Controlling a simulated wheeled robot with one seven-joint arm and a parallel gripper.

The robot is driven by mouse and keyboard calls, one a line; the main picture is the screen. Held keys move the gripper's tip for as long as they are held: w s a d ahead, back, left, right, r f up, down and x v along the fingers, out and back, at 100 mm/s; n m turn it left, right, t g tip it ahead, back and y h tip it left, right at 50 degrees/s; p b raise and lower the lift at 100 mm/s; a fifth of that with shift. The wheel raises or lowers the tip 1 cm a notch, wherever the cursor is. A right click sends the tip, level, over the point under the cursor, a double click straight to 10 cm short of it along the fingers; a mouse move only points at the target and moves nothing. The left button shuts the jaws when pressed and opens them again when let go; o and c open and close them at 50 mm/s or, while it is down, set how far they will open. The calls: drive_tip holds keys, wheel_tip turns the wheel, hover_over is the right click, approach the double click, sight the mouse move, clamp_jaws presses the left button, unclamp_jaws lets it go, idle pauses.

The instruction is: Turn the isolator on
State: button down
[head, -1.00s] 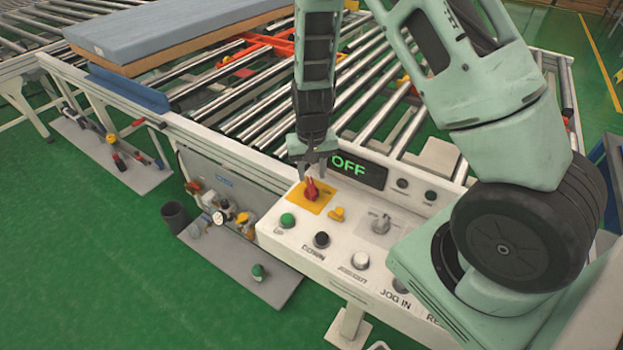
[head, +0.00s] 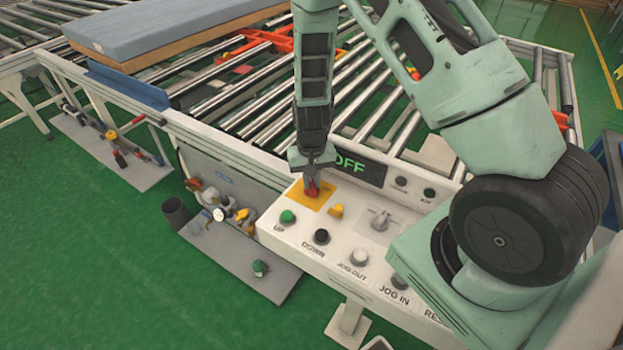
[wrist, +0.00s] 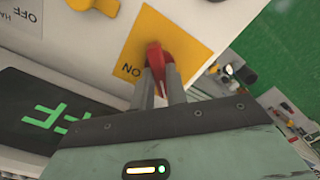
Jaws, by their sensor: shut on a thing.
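The isolator is a red rotary handle (head: 312,187) on a yellow plate (head: 325,202) at the top left of the white control panel. In the wrist view the red handle (wrist: 155,55) shows between my fingertips, with "ON" printed on the yellow plate (wrist: 140,40) beside it. My gripper (head: 311,180) points down over the plate and is shut on the red handle; it also shows in the wrist view (wrist: 162,80). The fingers partly hide the handle. The display (head: 360,168) reads "OFF" in green.
The panel also has a green UP button (head: 288,217), a black DOWN button (head: 321,236), a small yellow knob (head: 336,210) and a grey selector (head: 380,221). Behind it lies a roller conveyor (head: 270,100), with a blue-grey mattress (head: 180,28) at the back left.

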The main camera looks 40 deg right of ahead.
sight(312, 183)
drive_tip(key=shift+m, duration=0.3)
drive_tip(key=m, duration=0.3)
drive_tip(key=shift+m, duration=0.3)
drive_tip(key=m, duration=0.4)
drive_tip(key=shift+m, duration=0.3)
drive_tip(key=m, duration=0.4)
drive_tip(key=shift+r+p, duration=0.1)
drive_tip(key=shift+p, duration=0.25)
drive_tip(key=shift+m+p, duration=0.65)
drive_tip(key=shift+m, duration=1.85)
drive_tip(key=c, duration=1.4)
unclamp_jaws()
wheel_tip(312, 183, up, 17)
drive_tip(key=shift+r, duration=0.15)
